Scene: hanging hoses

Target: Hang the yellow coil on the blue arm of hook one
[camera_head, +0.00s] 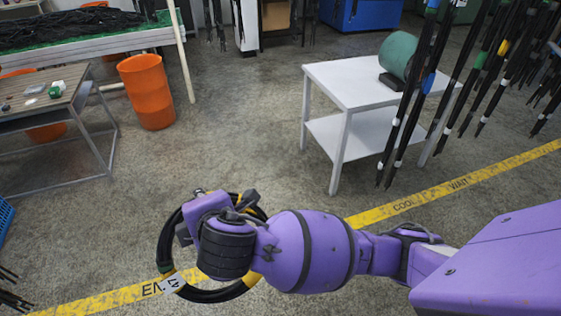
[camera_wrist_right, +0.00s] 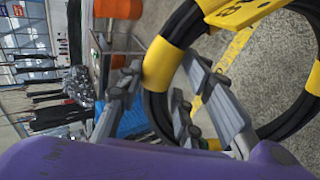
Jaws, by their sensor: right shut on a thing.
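The yellow coil (camera_head: 212,295) is a ring of black hose with yellow bands and a pale tag. It hangs in front of my right wrist at the lower middle of the head view. In the right wrist view, one yellow band of the coil (camera_wrist_right: 161,64) lies between the fingers of my right gripper (camera_wrist_right: 163,92), which is shut on it. In the head view the wrist hides these fingers and part of the ring. I cannot make out hook one or its blue arm in either view. My left gripper is not in view.
Several black hoses (camera_head: 410,105) with coloured bands hang at the right. A white table (camera_head: 345,90) bears a green drum (camera_head: 398,54). An orange barrel (camera_head: 147,91) and a work table (camera_head: 75,88) stand at the left. The middle floor is clear.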

